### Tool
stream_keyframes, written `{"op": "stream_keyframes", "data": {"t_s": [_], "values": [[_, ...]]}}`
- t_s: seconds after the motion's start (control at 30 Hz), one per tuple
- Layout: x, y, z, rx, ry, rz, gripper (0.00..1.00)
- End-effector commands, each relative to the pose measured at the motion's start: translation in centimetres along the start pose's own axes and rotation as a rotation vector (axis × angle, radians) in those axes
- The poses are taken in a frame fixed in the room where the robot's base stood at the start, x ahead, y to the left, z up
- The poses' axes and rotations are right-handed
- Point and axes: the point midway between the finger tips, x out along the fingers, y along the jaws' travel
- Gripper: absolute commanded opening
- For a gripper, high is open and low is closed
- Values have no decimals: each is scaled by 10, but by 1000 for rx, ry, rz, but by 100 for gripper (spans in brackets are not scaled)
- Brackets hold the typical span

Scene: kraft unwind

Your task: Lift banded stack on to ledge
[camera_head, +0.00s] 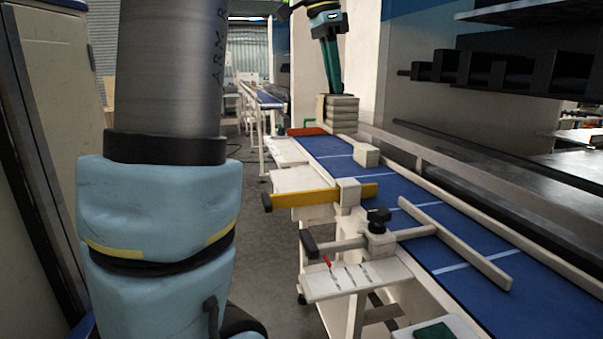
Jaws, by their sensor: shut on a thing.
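The banded stack (341,114) is a pale grey-beige pile of flat layers at the far end of the blue conveyor (450,247). My gripper (335,92) comes down from above, teal and black, and is shut on the top of the stack. The fingertips are small and partly hidden at the stack's top edge. I cannot tell whether the stack's underside touches the belt. A pale metal ledge (440,168) runs along the conveyor's right side; I cannot tell if it is the task's ledge.
A red block (307,131) lies left of the stack. A beige block (366,155) sits nearer on the belt. Dark shelving (500,70) overhangs the right. Floor shows at left.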

Motion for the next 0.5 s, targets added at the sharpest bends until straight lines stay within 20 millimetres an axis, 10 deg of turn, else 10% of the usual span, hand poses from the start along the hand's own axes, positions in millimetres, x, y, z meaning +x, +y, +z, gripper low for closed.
{"op": "stream_keyframes", "data": {"t_s": [0.5], "values": [[-4,-46,0,-2,-1,-1,0]]}}
